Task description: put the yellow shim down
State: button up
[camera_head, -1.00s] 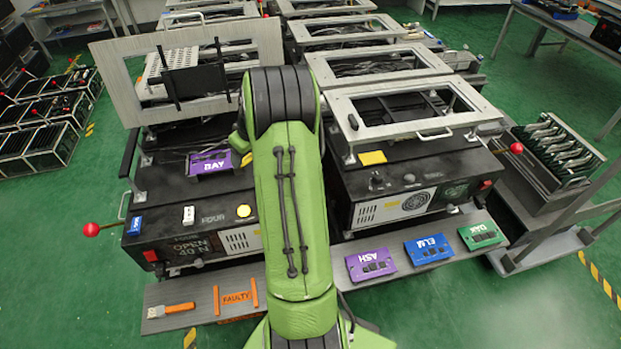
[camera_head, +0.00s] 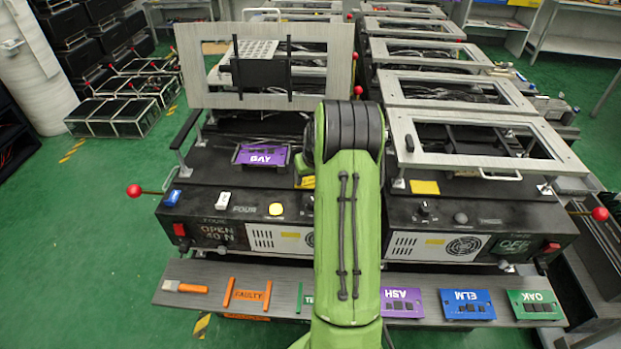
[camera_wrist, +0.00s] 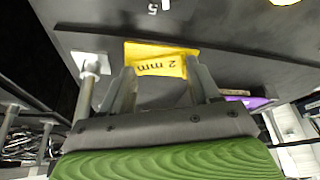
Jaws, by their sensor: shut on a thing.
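The yellow shim (camera_wrist: 160,60), marked "2 mm", is between the two fingers of my gripper (camera_wrist: 158,78) in the wrist view. The fingers are shut on it. It is over the dark top of the left fixture (camera_wrist: 230,30); I cannot tell if it touches that surface. In the head view, a yellow patch (camera_head: 305,182) just left of my green arm appears to be the same shim.
A metal post (camera_wrist: 88,65) stands close beside the left finger. A purple BAY board (camera_head: 262,156) sits near the shim. The left fixture's frame is raised (camera_head: 190,65). Another yellow piece (camera_head: 425,187) lies on the right fixture. A front shelf (camera_head: 205,272) holds ASH, ELM and OAK boards.

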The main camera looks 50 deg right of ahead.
jog(key=o, duration=0.5)
jog(key=shift+f, duration=0.1)
jog(key=o, duration=0.5)
